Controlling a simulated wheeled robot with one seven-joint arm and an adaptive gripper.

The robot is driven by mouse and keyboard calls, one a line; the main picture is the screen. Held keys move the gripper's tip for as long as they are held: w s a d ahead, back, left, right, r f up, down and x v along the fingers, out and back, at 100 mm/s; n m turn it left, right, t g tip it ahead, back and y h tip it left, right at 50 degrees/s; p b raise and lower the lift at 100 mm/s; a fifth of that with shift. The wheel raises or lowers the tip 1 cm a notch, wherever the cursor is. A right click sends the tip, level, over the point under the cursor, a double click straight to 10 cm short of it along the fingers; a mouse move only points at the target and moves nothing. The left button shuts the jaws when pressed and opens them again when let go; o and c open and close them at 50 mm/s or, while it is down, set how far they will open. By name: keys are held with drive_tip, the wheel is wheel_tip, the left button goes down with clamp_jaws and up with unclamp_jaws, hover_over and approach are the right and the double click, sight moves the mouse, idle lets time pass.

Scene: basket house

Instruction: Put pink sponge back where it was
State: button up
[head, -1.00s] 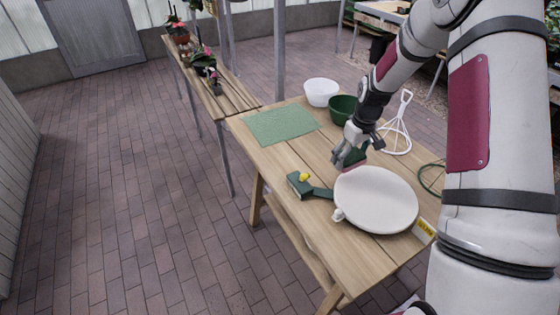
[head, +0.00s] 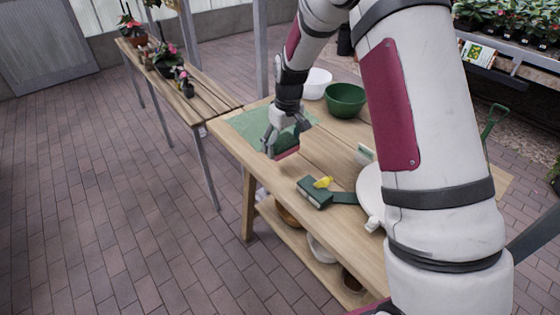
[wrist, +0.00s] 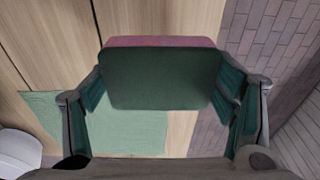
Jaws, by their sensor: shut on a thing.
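The pink sponge (head: 287,153), with a dark green face and a pink layer, is held in my gripper (head: 281,141). My gripper is shut on it, above the left part of the wooden table, just in front of the green mat (head: 248,122). In the wrist view the sponge (wrist: 160,75) spans the space between the two fingers, its dark green face toward the camera and the pink layer along its far edge. The green mat (wrist: 130,132) lies below it there. I cannot tell the exact height above the table.
A dark green block with a handle (head: 314,194) and a small yellow thing (head: 323,183) lie nearer on the table. A white plate (head: 370,185) is partly hidden by my arm. A white bowl (head: 317,83) and green bowl (head: 345,99) stand behind. Bare wood lies around the gripper.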

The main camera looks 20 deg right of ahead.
sight(282, 166)
drive_tip(key=shift+f, duration=3.25)
drive_tip(key=shift+f, duration=0.1)
drive_tip(key=o, duration=1.3)
